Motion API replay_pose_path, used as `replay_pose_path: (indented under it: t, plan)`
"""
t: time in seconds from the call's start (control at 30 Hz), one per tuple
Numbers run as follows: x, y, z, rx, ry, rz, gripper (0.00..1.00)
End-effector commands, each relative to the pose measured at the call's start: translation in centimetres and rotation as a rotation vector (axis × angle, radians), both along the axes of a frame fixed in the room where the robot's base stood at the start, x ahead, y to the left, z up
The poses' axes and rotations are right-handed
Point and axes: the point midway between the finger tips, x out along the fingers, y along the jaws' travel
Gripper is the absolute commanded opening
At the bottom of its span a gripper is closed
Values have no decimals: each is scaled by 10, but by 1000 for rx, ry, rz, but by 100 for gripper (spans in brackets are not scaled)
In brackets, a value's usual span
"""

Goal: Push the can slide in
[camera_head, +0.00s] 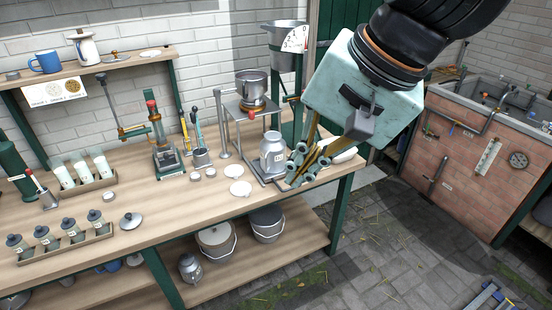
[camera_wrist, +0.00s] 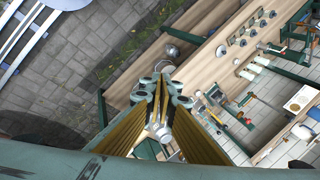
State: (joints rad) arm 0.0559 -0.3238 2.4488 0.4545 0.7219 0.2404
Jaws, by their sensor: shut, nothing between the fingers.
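The milk can (camera_head: 273,158) is a grey metal can with a small label. It stands upright near the right front part of the bench, on the can slide (camera_head: 254,166), a thin metal frame that shows beside and under it. My gripper (camera_head: 300,170) is shut and empty, with its fingers pointing down just right of the can. From this angle I cannot tell whether it touches the can or slide. In the wrist view, my gripper's fingertips (camera_wrist: 163,78) meet, and a pale metal piece, perhaps the can, shows behind the fingers.
White discs (camera_head: 240,188) lie left of the can. The bench (camera_head: 150,222) ends just right of my gripper, above a paved floor. Pails (camera_head: 216,240) stand on the lower shelf.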

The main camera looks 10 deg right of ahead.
Motion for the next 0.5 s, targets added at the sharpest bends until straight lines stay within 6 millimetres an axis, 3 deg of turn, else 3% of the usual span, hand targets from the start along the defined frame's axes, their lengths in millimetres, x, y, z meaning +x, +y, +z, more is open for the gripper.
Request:
replay_pose_path:
  t: [0.5]
  plan:
    - [94, 11, -36, 247, 84, -379, 0]
